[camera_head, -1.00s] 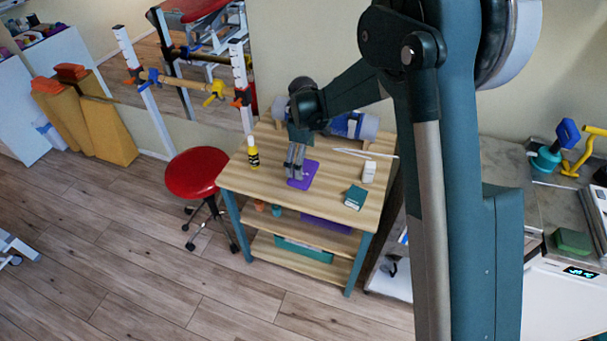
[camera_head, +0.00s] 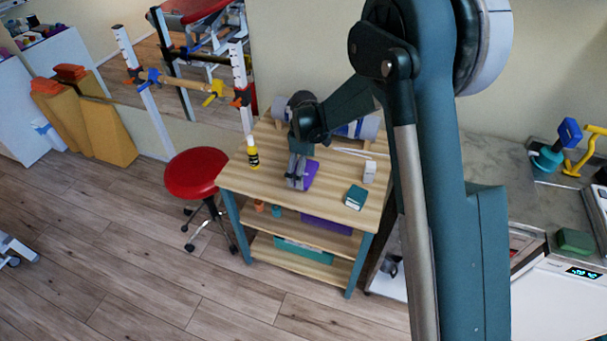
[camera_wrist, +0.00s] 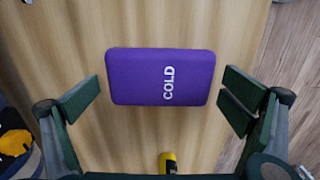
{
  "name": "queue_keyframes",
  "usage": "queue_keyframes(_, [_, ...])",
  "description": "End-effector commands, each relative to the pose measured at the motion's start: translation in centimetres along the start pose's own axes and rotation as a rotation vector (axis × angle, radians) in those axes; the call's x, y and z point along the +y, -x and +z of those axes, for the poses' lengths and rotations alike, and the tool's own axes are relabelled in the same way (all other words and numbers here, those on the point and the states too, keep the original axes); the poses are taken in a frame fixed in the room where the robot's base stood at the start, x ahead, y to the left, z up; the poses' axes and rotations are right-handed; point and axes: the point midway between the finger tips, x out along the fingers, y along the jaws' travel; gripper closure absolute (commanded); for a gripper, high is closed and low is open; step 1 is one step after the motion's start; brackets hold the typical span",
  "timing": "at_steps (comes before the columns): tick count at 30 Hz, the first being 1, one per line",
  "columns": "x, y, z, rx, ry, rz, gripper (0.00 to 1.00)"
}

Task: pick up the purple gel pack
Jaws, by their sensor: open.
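The purple gel pack (camera_wrist: 138,76), marked "COLD", lies flat on the wooden top of the trolley (camera_wrist: 75,20). In the wrist view it sits between the two dark green fingers of my gripper (camera_wrist: 160,96), with a gap on each side. My gripper is open and empty. In the head view the gel pack (camera_head: 310,175) is partly hidden behind my gripper (camera_head: 295,183), which is low over the trolley top.
A teal box (camera_head: 356,197) and a white box (camera_head: 369,172) are to the right. A grey-blue roll (camera_head: 362,127) lies at the back. A red stool (camera_head: 195,172) stands left of the trolley.

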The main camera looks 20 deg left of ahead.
Motion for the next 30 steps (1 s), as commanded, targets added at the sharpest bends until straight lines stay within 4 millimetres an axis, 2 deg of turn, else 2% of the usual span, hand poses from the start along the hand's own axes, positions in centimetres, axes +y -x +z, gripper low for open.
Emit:
queue_keyframes(7, [0.0,0.0,0.0,0.000,0.000,0.000,0.01])
queue_keyframes(13, [0.0,0.0,0.0,0.000,0.000,0.000,0.26])
queue_keyframes(23, [0.0,0.2,0.0,0.000,0.000,0.000,0.26])
queue_keyframes(30, [0.0,2.1,0.0,0.000,0.000,0.000,0.26])
